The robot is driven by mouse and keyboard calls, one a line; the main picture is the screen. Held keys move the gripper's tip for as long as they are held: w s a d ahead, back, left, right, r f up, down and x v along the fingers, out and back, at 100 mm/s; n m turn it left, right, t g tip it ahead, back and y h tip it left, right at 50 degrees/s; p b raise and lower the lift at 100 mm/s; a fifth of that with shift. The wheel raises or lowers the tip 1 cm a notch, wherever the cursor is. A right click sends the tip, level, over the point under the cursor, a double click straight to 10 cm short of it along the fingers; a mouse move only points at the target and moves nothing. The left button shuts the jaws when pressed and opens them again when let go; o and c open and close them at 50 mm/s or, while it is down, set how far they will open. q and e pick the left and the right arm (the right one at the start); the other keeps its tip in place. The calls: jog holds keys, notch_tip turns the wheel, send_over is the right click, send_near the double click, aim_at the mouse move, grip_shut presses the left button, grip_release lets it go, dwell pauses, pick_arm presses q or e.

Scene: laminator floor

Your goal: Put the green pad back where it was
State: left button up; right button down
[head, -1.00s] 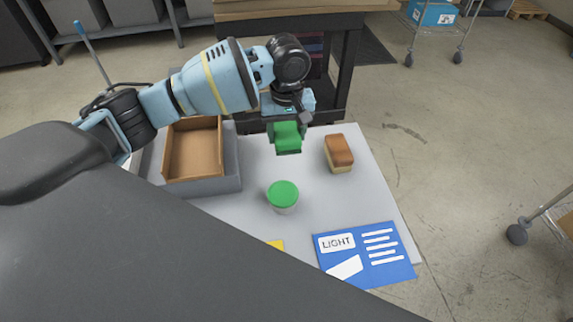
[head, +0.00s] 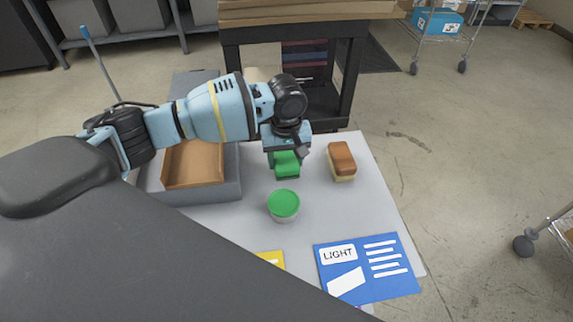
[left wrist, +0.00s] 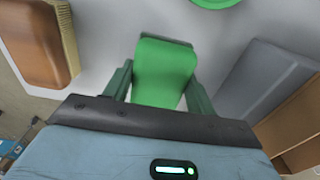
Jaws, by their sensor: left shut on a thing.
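The green pad (head: 287,168) is between the fingers of my left gripper (head: 285,164), just behind the green-lidded tub on the grey table. It also shows in the left wrist view (left wrist: 163,75), with a green finger on each side. My left gripper is shut on the pad. The pad is at or close above the table top; I cannot tell whether it touches. My right gripper is not in view.
A round tub with a green lid (head: 283,204) stands in front of the pad. A brown-and-cream brush or sponge block (head: 341,160) lies to the right. A grey tray with a brown box (head: 193,165) is left. A blue LIGHT card (head: 366,267) and a yellow card (head: 271,258) lie in front.

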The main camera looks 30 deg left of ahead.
aim_at(286, 166)
pick_arm(q)
notch_tip(286, 166, down, 3)
jog(key=shift+r, duration=0.2)
jog(key=shift+f, duration=0.15)
jog(key=o, duration=1.1)
